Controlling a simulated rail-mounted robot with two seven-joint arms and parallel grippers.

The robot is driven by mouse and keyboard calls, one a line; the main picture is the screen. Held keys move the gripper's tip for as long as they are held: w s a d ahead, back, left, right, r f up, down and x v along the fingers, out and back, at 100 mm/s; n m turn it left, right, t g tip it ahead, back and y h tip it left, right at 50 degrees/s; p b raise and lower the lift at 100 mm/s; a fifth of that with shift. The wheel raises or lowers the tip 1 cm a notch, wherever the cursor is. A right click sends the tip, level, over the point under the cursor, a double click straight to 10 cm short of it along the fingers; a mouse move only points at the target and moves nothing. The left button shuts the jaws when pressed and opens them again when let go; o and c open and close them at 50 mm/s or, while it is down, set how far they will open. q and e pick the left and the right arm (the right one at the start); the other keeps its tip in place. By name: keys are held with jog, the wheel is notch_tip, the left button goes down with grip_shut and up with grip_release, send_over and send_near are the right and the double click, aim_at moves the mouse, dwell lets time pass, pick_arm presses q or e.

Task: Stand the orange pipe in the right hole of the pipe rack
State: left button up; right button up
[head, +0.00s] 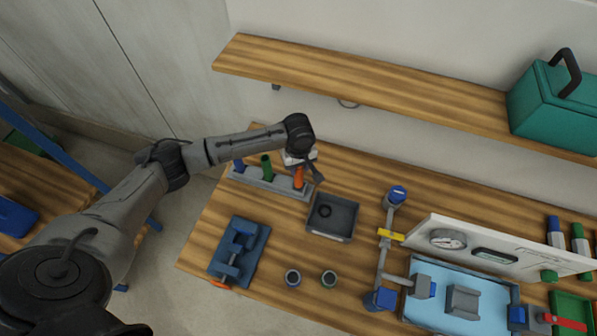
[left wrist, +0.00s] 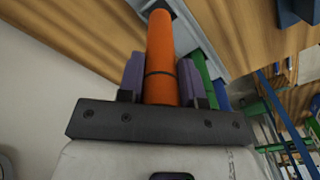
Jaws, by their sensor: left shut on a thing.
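The orange pipe (head: 299,178) is upright at the right end of the grey pipe rack (head: 268,183). My left gripper (head: 303,162) is shut on it from above. In the left wrist view the orange pipe (left wrist: 162,60) sits between the two purple-grey fingers (left wrist: 163,78). Its far end meets a dark spot at the end of the rack (left wrist: 190,25); I cannot tell how deep it is in the right hole. A green pipe (head: 266,167) stands in the middle of the rack and a blue pipe (head: 238,165) at the left. My right gripper is not in view.
A dark tray (head: 345,232) holding a ring lies just right of the rack. A blue clamp fixture (head: 238,250) and two small cups (head: 293,278) are in front. A wooden shelf (head: 360,85) runs above and behind. Pipework and a gauge panel (head: 480,245) stand further right.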

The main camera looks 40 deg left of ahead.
aim_at(299, 173)
pick_arm(q)
notch_tip(299, 173, down, 4)
jog(key=shift+r, duration=0.2)
jog(key=shift+f, duration=0.15)
jog(key=shift+f, duration=0.15)
jog(key=o, duration=0.9)
